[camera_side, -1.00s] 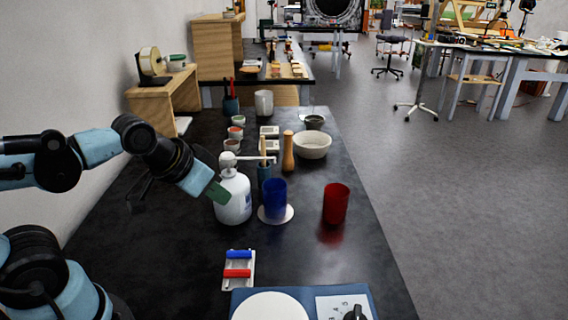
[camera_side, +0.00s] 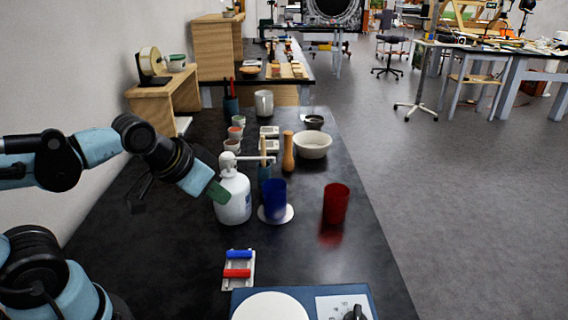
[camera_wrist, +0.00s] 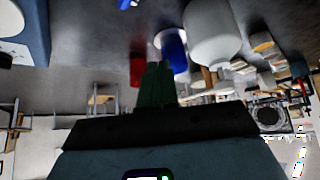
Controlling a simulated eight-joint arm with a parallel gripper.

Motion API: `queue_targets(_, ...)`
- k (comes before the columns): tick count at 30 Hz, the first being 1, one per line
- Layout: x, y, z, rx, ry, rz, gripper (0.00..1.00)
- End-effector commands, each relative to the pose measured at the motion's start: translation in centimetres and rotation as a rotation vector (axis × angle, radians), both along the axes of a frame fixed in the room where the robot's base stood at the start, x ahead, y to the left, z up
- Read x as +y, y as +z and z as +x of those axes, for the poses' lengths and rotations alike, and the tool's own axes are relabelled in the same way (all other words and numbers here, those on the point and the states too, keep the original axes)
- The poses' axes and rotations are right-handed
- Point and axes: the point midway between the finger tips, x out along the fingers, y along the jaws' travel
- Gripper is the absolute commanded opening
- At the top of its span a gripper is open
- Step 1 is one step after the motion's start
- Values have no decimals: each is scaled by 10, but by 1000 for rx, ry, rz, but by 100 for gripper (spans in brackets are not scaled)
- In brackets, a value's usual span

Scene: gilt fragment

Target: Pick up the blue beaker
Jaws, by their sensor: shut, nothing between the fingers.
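The blue beaker (camera_side: 275,198) stands upright on a round white coaster (camera_side: 289,214) on the black bench. It also shows in the wrist view (camera_wrist: 173,50), where the picture is upside down. My gripper (camera_side: 219,194) is shut and empty, up to the left of the beaker and in front of the white bottle as the side view sees it. In the wrist view the green fingers (camera_wrist: 157,72) are together, with the beaker beyond their tips. A red beaker (camera_side: 336,203) stands apart to the right of the blue one.
A white dispenser bottle (camera_side: 233,198) stands close left of the beaker. Behind are a wooden pestle-like piece (camera_side: 288,152) and a white bowl (camera_side: 312,145). In front lie a tray with blue and red pieces (camera_side: 238,268) and a blue scale-like device (camera_side: 240,296). Bench between is clear.

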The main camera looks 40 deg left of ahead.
Motion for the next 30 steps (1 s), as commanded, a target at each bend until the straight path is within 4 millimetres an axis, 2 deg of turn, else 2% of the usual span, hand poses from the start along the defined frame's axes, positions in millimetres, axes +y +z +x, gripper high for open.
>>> queue_targets(7,0,0,0,0,0,0,0)
queue_targets(8,0,0,0,0,0,0,3)
queue_targets(22,0,0,0,0,0,0,74)
queue_targets(30,0,0,0,1,1,0,74)
